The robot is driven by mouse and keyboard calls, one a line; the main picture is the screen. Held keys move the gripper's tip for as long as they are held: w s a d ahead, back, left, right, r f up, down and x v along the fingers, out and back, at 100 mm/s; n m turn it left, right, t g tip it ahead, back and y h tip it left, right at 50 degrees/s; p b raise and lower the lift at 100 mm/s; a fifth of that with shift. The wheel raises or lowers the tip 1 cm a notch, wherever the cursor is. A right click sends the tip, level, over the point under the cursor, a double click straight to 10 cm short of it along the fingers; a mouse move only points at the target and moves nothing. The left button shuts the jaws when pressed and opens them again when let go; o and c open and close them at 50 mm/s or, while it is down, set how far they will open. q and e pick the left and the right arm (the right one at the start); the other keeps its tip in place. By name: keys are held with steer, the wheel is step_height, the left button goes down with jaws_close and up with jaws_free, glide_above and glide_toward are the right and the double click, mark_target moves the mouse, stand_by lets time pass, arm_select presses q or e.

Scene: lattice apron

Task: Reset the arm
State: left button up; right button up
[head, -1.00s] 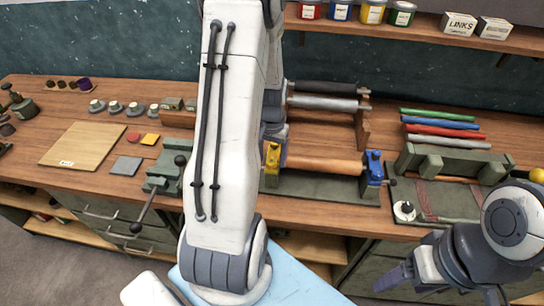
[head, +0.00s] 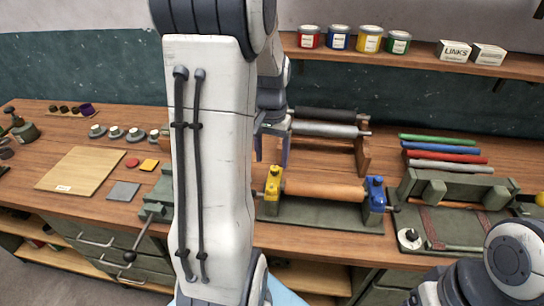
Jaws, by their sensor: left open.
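My left arm (head: 212,150) rises large through the middle-left of the head view. Its gripper (head: 271,153) is open and empty. The two fingers point down above the left end of a copper-coloured roller (head: 322,191), near the yellow end block (head: 273,184). Part of the gripper's body is hidden behind the arm. My right arm (head: 510,262) shows only at the lower right corner, and its gripper is out of the picture.
The wooden bench (head: 80,217) carries a blue end block (head: 375,195), a silver roller (head: 325,129), a wooden board (head: 85,170), coloured rods (head: 445,156) and a green press (head: 455,188). A shelf (head: 420,61) with paint tins hangs above.

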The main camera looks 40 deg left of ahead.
stand_by(0.4)
arm_select(q)
steer(key=s+d+m+b, duration=0.2)
steer(key=d+m, duration=0.3)
steer(key=d, duration=1.2)
steer(key=s+d+f+m+h+b, duration=0.1)
steer(key=s+d+m, duration=0.5)
steer(key=s+d, duration=0.7)
steer(key=shift+s+d, duration=0.4)
steer(key=shift+s, duration=0.4)
